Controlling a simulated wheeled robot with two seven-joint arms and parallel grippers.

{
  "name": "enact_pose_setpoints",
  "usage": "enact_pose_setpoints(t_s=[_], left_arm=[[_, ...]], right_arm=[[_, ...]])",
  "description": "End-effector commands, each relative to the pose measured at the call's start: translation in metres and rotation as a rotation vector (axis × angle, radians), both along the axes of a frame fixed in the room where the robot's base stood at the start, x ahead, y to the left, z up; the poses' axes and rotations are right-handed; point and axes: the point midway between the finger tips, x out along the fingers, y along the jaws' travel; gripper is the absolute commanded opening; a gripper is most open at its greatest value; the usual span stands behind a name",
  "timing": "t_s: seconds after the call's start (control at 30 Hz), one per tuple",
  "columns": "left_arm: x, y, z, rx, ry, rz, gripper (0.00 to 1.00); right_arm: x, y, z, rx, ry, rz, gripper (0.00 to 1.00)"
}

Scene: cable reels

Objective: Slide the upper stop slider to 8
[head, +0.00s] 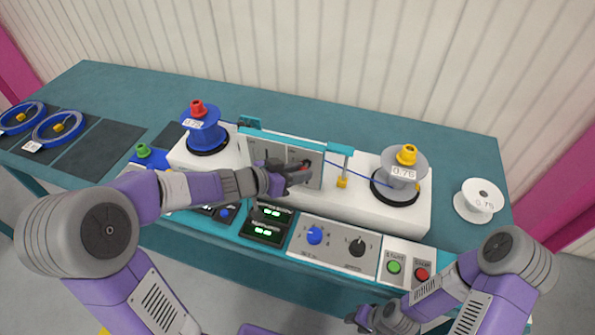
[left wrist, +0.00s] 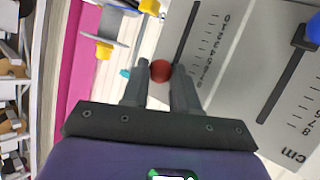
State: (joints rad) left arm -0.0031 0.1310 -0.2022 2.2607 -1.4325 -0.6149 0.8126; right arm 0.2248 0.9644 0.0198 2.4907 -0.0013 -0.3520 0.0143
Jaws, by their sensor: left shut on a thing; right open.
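The upright grey scale panel (head: 257,147) stands on the white machine; in the left wrist view (left wrist: 245,75) it shows two dark slots with number scales and "cm". The red knob of the upper slider (left wrist: 160,71) sits at the high-number end of its slot, near 8; the exact mark is hard to read. My left gripper (head: 305,173) is shut on this knob, its fingers (left wrist: 160,75) on both sides. The blue knob (left wrist: 314,30) of the other slider sits near the low-number end of its slot. My right gripper (head: 362,318) is open, low at the table's front edge.
A blue reel (head: 205,130) stands left of the panel and a grey reel (head: 404,170) right of it. Dials and buttons (head: 350,248) line the front. A white spool (head: 480,200) lies at right. The table's back (head: 300,108) is clear.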

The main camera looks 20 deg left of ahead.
Motion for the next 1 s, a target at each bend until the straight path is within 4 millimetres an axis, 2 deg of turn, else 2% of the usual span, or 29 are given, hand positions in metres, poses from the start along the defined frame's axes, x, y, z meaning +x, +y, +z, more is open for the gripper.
enact_pose_setpoints(t_s=[0.23,0.27,0.4,0.47,0.77,1.0], left_arm=[[0.0,0.0,0.001,-0.001,-0.002,0.0,0.02],[0.0,0.0,0.001,-0.001,-0.002,0.0,0.3],[0.0,0.0,0.001,-0.001,-0.001,0.0,0.52],[0.0,0.0,0.001,-0.001,-0.001,0.0,0.58],[-0.001,0.002,0.002,0.0,0.0,0.001,0.58],[-0.025,0.022,0.019,-0.001,-0.001,0.005,0.58]], right_arm=[[0.0,0.0,0.001,0.0,0.0,0.0,0.43],[0.0,0.0,0.001,0.0,0.0,0.0,0.43],[0.0,0.0,0.001,0.0,0.0,0.0,0.43],[0.0,0.0,0.001,0.0,0.0,0.0,0.43],[0.0,0.0,0.003,0.0,0.0,0.0,0.43],[0.0,0.0,0.021,0.0,0.0,0.0,0.43]])
